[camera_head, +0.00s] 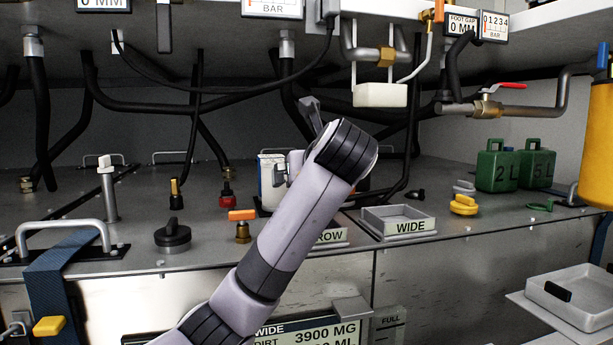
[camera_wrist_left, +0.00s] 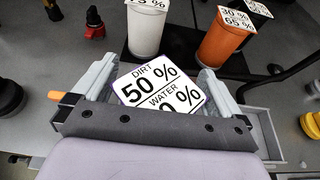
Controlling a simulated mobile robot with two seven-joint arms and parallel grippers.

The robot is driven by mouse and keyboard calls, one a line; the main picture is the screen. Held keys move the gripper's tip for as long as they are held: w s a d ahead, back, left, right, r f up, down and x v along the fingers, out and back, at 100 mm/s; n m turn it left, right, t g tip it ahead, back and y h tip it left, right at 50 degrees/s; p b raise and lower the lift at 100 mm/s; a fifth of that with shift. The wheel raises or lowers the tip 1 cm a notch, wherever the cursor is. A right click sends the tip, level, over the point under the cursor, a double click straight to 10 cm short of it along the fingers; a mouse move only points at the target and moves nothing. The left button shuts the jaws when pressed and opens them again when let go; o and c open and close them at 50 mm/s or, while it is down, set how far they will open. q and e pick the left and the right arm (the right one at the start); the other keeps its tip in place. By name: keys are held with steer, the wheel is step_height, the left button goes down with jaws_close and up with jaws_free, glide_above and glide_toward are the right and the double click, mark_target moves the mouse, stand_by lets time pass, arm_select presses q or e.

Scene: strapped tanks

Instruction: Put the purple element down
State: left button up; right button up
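In the left wrist view my left gripper (camera_wrist_left: 160,80) has its two grey fingers on either side of the purple element (camera_wrist_left: 160,92). Only its white top shows, with a thin purple rim and the label "DIRT 50 % WATER", the last figure partly covered. Both fingers appear to touch its sides. The element's body and underside are hidden. In the head view my left arm reaches up from the bottom, and its wrist hides most of the gripper and the element. My right gripper is not in view.
A white element (camera_wrist_left: 146,30) and an orange element (camera_wrist_left: 225,40) stand on a dark base just beyond the gripper. In the head view a grey tray marked "WIDE" (camera_head: 398,236) is right of my arm. A "NARROW" tray (camera_head: 331,238) is partly hidden. Hoses hang above.

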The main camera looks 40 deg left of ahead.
arm_select(q)
steer(key=shift+r, duration=0.15)
steer(key=v, duration=0.4)
steer(key=shift+w+d, duration=0.15)
steer(key=p+v, duration=0.1)
steer(key=v, duration=0.7)
stand_by(0.3)
